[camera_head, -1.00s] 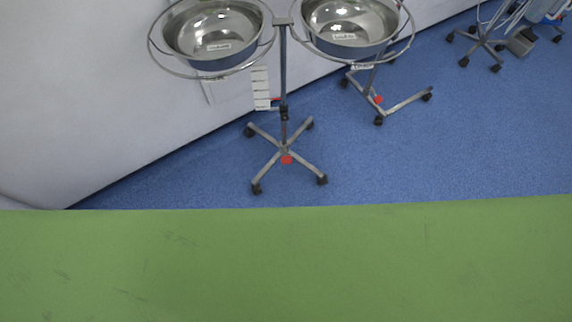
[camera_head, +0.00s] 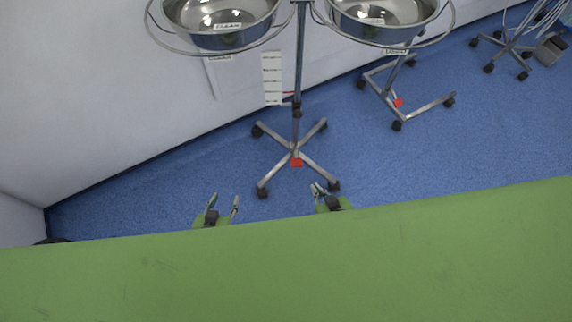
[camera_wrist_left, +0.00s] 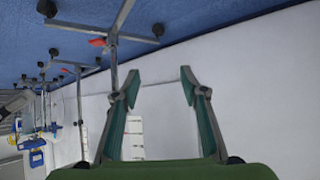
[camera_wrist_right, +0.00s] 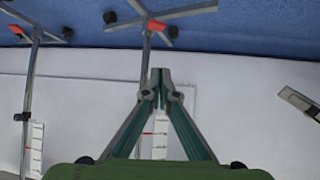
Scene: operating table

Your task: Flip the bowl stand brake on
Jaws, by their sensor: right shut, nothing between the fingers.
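The bowl stand (camera_head: 299,60) is upright on the blue floor, with a wheeled cross base and a steel bowl (camera_head: 222,20) in a ring. Its red brake pedal (camera_head: 296,162) sits at the base centre. The pedal also shows in the left wrist view (camera_wrist_left: 98,42) and the right wrist view (camera_wrist_right: 155,25). My left gripper (camera_head: 222,203) is open and empty, left of and nearer than the base; it shows in the left wrist view (camera_wrist_left: 160,82). My right gripper (camera_head: 321,188) is shut and empty near the front right caster, apart from the pedal; its tips meet in the right wrist view (camera_wrist_right: 160,75).
A green surface (camera_head: 300,270) fills the foreground and hides my arms. A second stand (camera_head: 376,96) with a red pedal (camera_head: 398,102) is behind right. Another wheeled base (camera_head: 512,48) is farther right. A white wall (camera_head: 120,100) runs behind. Blue floor (camera_head: 400,165) is free at right.

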